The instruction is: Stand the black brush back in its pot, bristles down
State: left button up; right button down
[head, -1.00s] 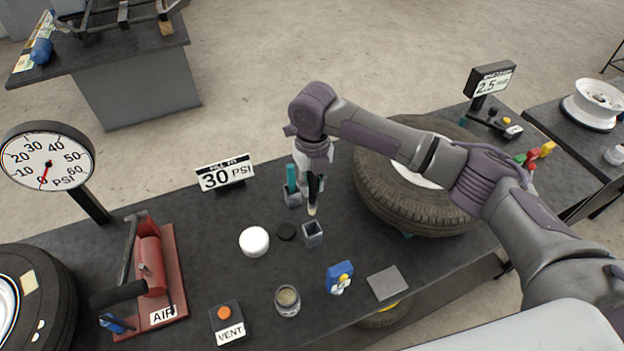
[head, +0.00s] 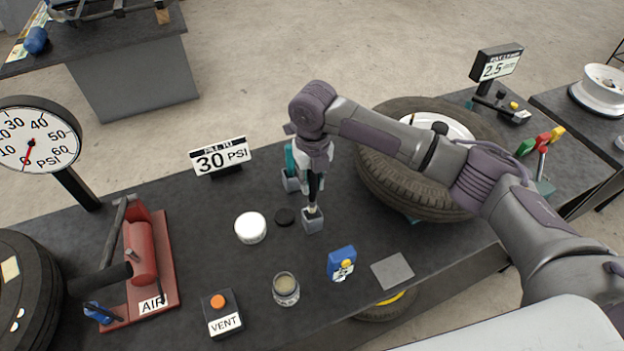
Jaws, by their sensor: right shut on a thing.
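My right gripper (head: 314,172) is shut on the black brush (head: 312,194), which hangs upright with its pale bristles down. The bristle end is at the mouth of a small grey square pot (head: 313,222); I cannot tell how far inside it is. A second small grey pot (head: 291,182) behind it holds a teal-handled tool (head: 289,157), partly hidden by my gripper. My left gripper is not in view.
A white lid (head: 250,228), a black cap (head: 284,217), an open jar (head: 286,289) and a blue box (head: 341,264) stand near the pot. A large tyre (head: 425,195) lies to the right. The red air pump (head: 149,265) is at left.

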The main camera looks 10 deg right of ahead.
aim_at(312, 193)
jog(key=shift+f+b, duration=1)
jog(key=shift+f, duration=1.4)
jog(key=c, duration=0.9)
grip_release()
jog(key=shift+r, duration=0.25)
notch_tip(312, 193, up, 12)
jog(key=shift+w+f, duration=0.1)
jog(key=shift+f, duration=0.15)
